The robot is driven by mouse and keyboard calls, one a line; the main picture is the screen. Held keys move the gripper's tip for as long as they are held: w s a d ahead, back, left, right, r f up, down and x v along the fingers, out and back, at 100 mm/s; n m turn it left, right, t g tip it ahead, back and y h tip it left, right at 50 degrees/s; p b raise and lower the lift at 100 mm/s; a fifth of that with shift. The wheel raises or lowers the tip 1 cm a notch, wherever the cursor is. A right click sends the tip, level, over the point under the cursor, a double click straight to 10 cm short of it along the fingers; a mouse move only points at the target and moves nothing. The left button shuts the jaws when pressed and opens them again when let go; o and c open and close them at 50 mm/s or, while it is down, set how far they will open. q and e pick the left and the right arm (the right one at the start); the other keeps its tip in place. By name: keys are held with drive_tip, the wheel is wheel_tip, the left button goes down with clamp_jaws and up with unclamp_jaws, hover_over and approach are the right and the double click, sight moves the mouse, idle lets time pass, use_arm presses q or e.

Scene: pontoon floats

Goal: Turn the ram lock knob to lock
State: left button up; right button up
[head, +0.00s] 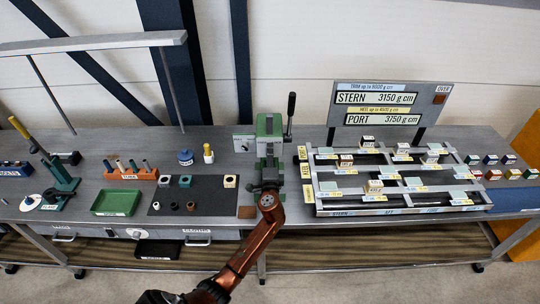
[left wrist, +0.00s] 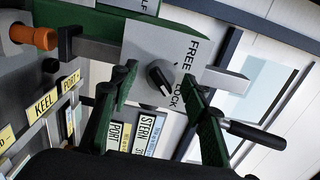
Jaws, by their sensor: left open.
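The ram lock knob (left wrist: 160,78) is a dark round knob with a raised grip on a pale plate (left wrist: 150,45) lettered FREE and LOCK. A pale mark shows at the grip's lower right end; I cannot tell whether it lines up with either word. My left gripper (left wrist: 160,82) is open, its dark green fingers on either side of the knob in the picture. Contact with the knob is not visible. My right gripper is not in view.
The press's black-handled lever (head: 291,105) stands up at its right; a black-gripped bar (left wrist: 255,134) lies near my finger in the wrist view. A pontoon frame (head: 395,210) is right of the press. A dark mat (head: 195,208) with small parts lies left.

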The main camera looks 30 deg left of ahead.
use_arm(q)
drive_tip(key=shift+s, duration=0.1)
drive_tip(key=v, duration=1.2)
